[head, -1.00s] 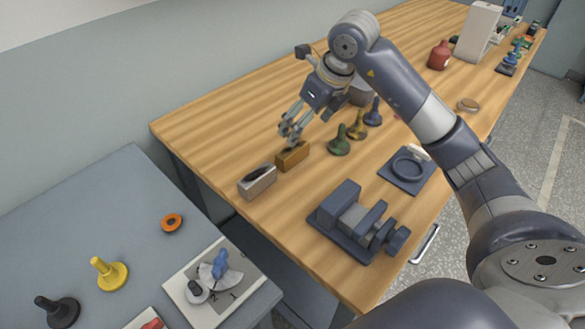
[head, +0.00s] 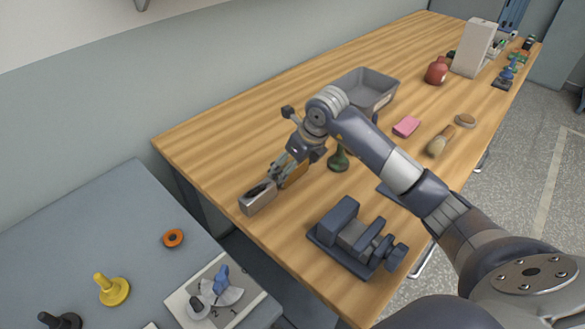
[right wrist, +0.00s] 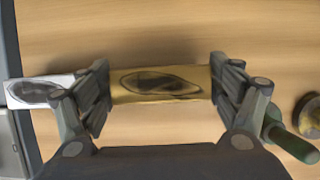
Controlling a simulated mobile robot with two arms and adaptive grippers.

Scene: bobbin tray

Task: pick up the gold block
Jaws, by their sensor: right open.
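The gold block (head: 295,175) stands on the wooden bench near its left edge, partly hidden by my right gripper (head: 277,176) in the head view. In the right wrist view the gold block (right wrist: 160,84) lies between the two fingers of my right gripper (right wrist: 163,90), with a dark oval on its top. The fingers are open and stand at its two ends, close to it; I cannot tell whether they touch. A silver block (head: 258,204) stands just beyond one finger and shows at the left in the right wrist view (right wrist: 30,93). My left gripper is not in view.
A green handled piece (head: 338,160) stands close to the right of my gripper. A dark vise (head: 345,235) is in front, and a grey tray (head: 372,82) is behind. The bench's back left is clear.

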